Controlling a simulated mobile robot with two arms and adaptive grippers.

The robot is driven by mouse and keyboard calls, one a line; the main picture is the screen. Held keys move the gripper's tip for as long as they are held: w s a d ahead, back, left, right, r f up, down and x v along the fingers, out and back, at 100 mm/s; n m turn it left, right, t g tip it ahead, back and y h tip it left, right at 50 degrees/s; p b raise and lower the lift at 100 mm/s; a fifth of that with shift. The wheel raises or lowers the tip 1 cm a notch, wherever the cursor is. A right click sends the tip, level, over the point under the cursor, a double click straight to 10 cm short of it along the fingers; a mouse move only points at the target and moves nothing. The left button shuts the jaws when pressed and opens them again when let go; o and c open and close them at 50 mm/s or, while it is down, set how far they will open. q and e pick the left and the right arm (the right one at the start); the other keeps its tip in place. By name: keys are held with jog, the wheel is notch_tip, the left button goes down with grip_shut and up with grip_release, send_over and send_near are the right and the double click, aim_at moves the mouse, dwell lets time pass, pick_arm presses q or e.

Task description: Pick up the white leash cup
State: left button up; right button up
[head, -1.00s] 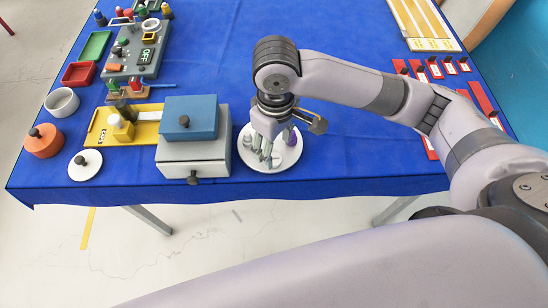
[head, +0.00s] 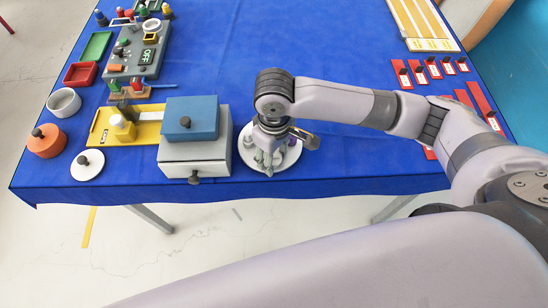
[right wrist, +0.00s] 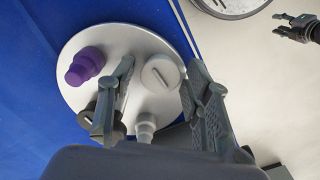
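A round white plate (head: 292,158) on the blue table holds several small pieces. In the right wrist view, a whitish round piece with a slotted top (right wrist: 160,73), which looks like the white leash cup, stands between my right fingers. My right gripper (right wrist: 155,75) is open, with visible gaps beside that piece. In the head view, the right gripper (head: 268,160) is low over the plate and hides much of it. A dark gripper, apparently my left (right wrist: 282,25), shows small over the floor in the right wrist view, its fingers apart.
On the plate, a purple piece (right wrist: 85,65), a dark piece (right wrist: 104,110) and a pale grey piece (right wrist: 145,126) stand close to the right fingers. A grey box with a blue top (head: 190,118) stands just left of the plate. Clear blue table lies beyond.

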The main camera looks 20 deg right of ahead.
jog(key=c, duration=0.6)
jog(key=shift+r, duration=0.1)
